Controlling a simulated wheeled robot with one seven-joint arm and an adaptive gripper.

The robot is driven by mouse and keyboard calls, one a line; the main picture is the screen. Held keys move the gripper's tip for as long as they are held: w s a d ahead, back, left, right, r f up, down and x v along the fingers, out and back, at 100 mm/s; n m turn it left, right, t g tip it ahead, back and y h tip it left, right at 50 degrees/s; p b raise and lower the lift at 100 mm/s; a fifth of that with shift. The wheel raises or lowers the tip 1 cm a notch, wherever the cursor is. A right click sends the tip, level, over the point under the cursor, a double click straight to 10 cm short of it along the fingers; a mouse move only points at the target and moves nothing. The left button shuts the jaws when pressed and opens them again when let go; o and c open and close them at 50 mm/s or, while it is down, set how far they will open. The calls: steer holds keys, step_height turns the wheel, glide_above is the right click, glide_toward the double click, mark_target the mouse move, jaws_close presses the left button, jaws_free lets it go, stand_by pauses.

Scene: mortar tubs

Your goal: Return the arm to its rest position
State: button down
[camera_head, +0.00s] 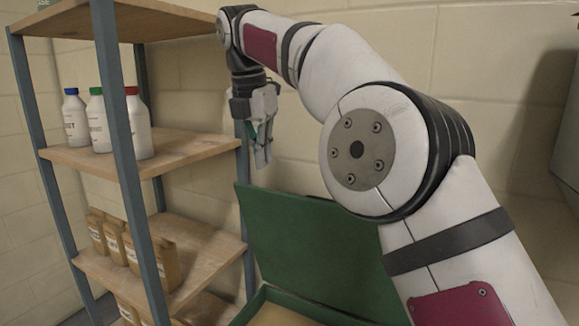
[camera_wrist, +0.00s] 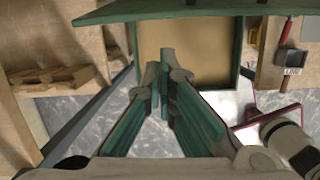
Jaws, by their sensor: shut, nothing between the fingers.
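My arm arches across the right of the head view, bent at the elbow. My gripper (camera_head: 261,160) hangs from it, pointing down, just right of the shelf unit and above the raised green lid. In the wrist view my gripper (camera_wrist: 163,68) shows its green-padded fingers closed together at the tips, with nothing held between them. Beyond the fingertips lies an open green box (camera_wrist: 237,70) with a tan inside. Part of the box is hidden behind my arm in the head view.
A shelf unit (camera_head: 180,152) stands at the left with several white bottles (camera_head: 101,128) and paper bags (camera_head: 115,238). The green lid (camera_head: 305,245) stands upright below my gripper. A pale block wall (camera_head: 470,60) is behind. A grey object (camera_head: 568,135) is at the right edge.

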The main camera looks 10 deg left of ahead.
steer(key=s+d+r+m+t, duration=0.1)
steer(key=s+d+r+m, duration=0.1)
steer(key=s+d+m, duration=0.75)
steer(key=s+d+r+m+t, duration=0.1)
steer(key=s+d+m, duration=0.4)
steer(key=d, duration=0.7)
steer(key=s+d+f+m, duration=0.6)
steer(key=s+f+m, duration=0.2)
steer(key=s, duration=0.1)
steer(key=s+d+f+m, duration=0.6)
steer(key=s+f+m, duration=0.1)
steer(key=s+m, duration=0.1)
steer(key=shift+s+f+m+t+y, duration=0.3)
steer(key=shift+s+f+m+y, duration=0.1)
steer(key=shift+s, duration=0.25)
